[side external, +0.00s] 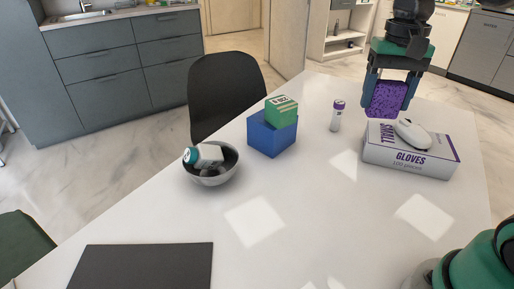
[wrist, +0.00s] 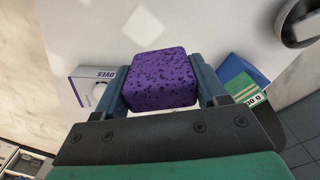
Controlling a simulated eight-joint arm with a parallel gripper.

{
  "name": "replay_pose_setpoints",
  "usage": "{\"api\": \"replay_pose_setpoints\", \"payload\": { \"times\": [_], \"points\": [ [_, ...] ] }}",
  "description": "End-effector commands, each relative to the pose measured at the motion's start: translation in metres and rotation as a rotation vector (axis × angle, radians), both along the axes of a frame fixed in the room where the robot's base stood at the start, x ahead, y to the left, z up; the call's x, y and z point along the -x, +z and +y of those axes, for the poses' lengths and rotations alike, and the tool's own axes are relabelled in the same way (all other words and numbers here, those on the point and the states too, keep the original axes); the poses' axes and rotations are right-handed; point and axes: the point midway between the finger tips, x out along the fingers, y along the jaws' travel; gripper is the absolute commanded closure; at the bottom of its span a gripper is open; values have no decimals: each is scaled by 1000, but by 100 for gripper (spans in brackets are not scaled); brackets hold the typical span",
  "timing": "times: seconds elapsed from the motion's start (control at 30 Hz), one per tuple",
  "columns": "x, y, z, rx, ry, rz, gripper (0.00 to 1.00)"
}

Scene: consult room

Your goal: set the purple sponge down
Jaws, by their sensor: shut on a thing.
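The purple sponge (side external: 387,99) is a speckled block held between the two fingers of my gripper (side external: 389,92). In the side external view it hangs at the back right, above or behind the glove box; its exact height over the table is hard to tell. In the wrist view the sponge (wrist: 160,79) sits squarely between both fingers of my gripper (wrist: 163,88), which touch its sides. The white table (side external: 310,215) lies below.
The glove box (side external: 408,160) carries a white computer mouse (side external: 413,134). A small purple-capped tube (side external: 337,116) stands left of it. A blue box (side external: 271,138) with a green carton (side external: 282,111), a metal bowl (side external: 210,178) holding a bottle, and a dark mat (side external: 145,268) stand further left. The table's front middle is clear.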

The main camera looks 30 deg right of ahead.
Motion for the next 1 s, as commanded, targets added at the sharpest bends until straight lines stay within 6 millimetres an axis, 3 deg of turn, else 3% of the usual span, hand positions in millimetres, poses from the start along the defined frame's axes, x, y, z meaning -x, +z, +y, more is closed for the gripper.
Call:
{"api": "replay_pose_setpoints", "payload": {
  "times": [0.1, 0.27, 0.7, 1.0],
  "points": [
    [8, 0, -15, 0, -71, 0, 85],
    [10, -15, -20, 0, -97, 0, 85],
    [10, -107, -20, 1, -94, -1, 85],
    [9, -153, -20, 1, -94, -1, 85]
  ]
}}
